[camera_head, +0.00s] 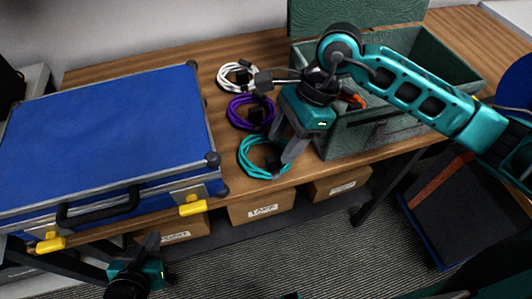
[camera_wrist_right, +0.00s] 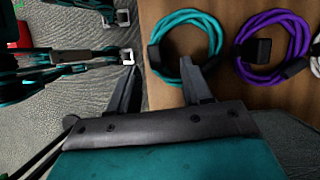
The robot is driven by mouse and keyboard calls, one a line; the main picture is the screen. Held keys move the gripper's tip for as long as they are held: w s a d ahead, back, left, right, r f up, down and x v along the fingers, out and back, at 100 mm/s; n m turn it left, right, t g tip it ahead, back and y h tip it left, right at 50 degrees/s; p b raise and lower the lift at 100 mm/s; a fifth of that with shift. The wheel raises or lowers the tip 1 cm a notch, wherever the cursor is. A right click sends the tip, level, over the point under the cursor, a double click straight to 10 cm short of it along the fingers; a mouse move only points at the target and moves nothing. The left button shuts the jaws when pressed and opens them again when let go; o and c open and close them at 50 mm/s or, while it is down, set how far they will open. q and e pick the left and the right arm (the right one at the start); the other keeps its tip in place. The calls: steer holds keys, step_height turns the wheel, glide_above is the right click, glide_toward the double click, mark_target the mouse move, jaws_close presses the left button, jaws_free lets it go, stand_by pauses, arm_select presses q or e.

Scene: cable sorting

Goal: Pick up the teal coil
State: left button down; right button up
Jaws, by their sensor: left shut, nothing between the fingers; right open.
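The teal coil (camera_head: 243,158) lies on the wooden table near its front edge, the closest of the coils to that edge. It also shows in the right wrist view (camera_wrist_right: 188,16), a ring with a black clip. My right gripper (camera_head: 285,143) is open and empty, pointing down at the right side of the coil and hiding part of it. In the right wrist view its fingers (camera_wrist_right: 160,84) are apart; one reaches the coil's near edge and the other is over the floor side. Contact cannot be told. My left gripper (camera_head: 148,245) is shut and empty, low at the front left.
A purple coil (camera_head: 232,112) and a white coil (camera_head: 222,76) lie behind the teal one. A blue case (camera_head: 105,125) stands close on the left. An open green box (camera_head: 345,145) with something orange inside stands right. Labelled cardboard boxes (camera_head: 262,207) sit under the table.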

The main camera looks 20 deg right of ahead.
mark_target(275, 157)
steer(key=x, duration=0.5)
steer(key=shift+s+a, duration=0.2)
steer(key=shift+a, duration=0.05)
jaws_close()
